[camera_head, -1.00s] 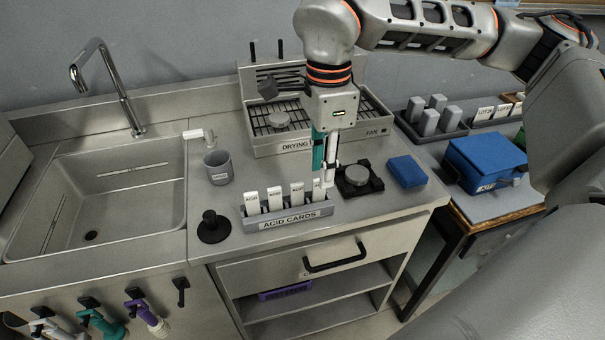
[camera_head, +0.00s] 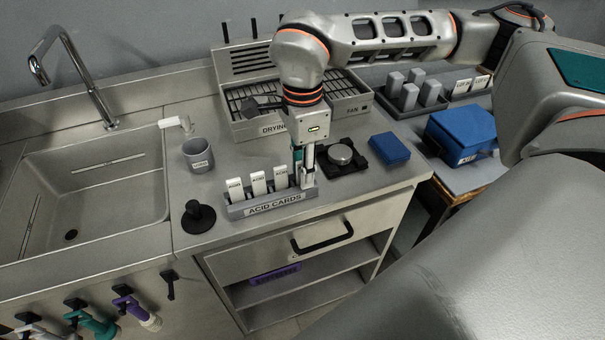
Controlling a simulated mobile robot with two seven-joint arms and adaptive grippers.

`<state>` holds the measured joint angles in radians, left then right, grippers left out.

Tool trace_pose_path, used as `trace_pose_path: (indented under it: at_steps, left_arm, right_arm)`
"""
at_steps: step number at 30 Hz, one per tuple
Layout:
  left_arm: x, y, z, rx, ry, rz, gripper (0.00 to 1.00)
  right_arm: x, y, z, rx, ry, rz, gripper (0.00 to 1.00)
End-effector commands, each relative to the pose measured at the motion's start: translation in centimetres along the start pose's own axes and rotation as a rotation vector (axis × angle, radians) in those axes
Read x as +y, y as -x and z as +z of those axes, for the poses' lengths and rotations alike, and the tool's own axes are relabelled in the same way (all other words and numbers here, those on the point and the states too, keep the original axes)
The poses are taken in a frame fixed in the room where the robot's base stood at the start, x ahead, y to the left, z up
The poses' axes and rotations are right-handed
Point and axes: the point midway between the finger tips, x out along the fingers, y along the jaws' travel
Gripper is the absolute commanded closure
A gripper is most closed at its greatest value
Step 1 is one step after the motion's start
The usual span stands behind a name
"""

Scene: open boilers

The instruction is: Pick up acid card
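The grey rack labelled "ACID CARDS" (camera_head: 272,204) stands near the counter's front edge. Three white acid cards stand upright in it in plain view: the left card (camera_head: 235,189), the middle card (camera_head: 259,184) and the right card (camera_head: 280,178). My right gripper (camera_head: 303,178) points down at the rack's right end, with its fingers low at the rightmost slot. The fingers cover that slot, so the card there is mostly hidden and I cannot tell if they grip it. My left gripper is out of view.
A black round stand (camera_head: 199,216) and a grey cup (camera_head: 198,155) are left of the rack. A black device with a round disc (camera_head: 340,154) and a blue block (camera_head: 390,149) are to the right. The drying rack (camera_head: 250,100) stands behind. The sink (camera_head: 100,190) is at left.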

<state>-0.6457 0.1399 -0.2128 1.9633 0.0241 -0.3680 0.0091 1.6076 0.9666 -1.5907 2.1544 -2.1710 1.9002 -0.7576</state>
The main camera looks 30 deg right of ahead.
Motion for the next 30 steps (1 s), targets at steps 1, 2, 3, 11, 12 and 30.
trace_pose_path:
  at_steps: [1, 2, 3, 11, 12, 30]
  left_arm:
    - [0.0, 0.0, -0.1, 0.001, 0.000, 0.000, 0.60]
    - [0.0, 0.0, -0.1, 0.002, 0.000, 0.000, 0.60]
    - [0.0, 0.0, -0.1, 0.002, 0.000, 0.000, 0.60]
    - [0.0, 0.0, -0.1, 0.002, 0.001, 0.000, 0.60]
    - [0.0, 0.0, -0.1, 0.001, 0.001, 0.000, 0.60]
    - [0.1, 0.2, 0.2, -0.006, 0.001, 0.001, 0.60]
  right_arm:
    - [0.0, 0.0, 0.0, 0.000, 0.000, 0.000, 0.74]
    - [0.0, 0.0, 0.0, 0.000, 0.000, 0.000, 0.74]
    - [0.0, 0.0, 0.0, 0.000, 0.000, 0.000, 0.74]
    - [0.0, 0.1, 0.0, 0.000, 0.000, 0.000, 1.00]
    - [0.0, 0.1, 0.0, 0.000, 0.000, 0.000, 1.00]
    - [-0.1, 4.6, 0.1, -0.002, 0.000, -0.005, 1.00]
